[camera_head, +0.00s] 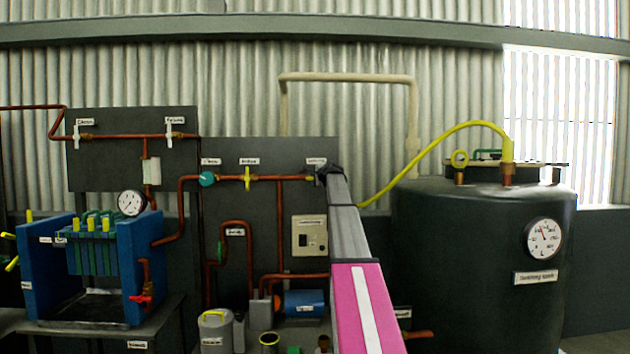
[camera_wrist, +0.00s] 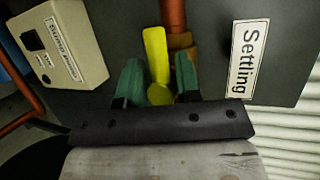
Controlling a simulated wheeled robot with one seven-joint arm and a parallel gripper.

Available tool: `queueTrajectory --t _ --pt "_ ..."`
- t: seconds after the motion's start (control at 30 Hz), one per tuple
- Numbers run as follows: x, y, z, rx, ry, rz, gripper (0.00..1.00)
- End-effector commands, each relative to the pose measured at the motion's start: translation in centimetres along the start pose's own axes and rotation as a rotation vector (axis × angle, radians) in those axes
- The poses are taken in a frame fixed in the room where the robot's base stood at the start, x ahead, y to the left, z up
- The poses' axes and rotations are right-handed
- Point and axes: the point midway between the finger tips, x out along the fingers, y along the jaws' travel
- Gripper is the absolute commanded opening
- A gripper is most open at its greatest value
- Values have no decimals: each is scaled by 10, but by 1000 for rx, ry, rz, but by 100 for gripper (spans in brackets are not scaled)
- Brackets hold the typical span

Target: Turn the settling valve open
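The settling valve shows in the wrist view as a yellow lever (camera_wrist: 156,55) with a round yellow hub at its lower end. It lies roughly in line with the copper pipe (camera_wrist: 172,12) and the brass valve body (camera_wrist: 184,42) beside it. The "Settling" label (camera_wrist: 247,60) is to the right. My gripper (camera_wrist: 158,68) has its two green fingers apart, one on each side of the lever. Contact with the lever cannot be told. In the head view my gripper (camera_head: 328,172) is at the panel's right end, below the settling label (camera_head: 316,161), and hides the valve.
A teal valve (camera_head: 207,179) and another yellow valve (camera_head: 247,178) sit on the same pipe to the left. A control box (camera_head: 309,235) is below the pipe. A large dark tank (camera_head: 470,265) with a yellow hose (camera_head: 432,142) stands to the right of my arm.

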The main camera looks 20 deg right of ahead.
Motion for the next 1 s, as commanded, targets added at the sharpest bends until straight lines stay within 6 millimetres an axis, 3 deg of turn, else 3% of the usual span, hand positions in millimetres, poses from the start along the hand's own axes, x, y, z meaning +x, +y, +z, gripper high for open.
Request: queueTrajectory --t 0.37,1.0 --pt "-8 -2 -1 0 2 -4 31" --pt "-105 0 1 0 1 -2 31"
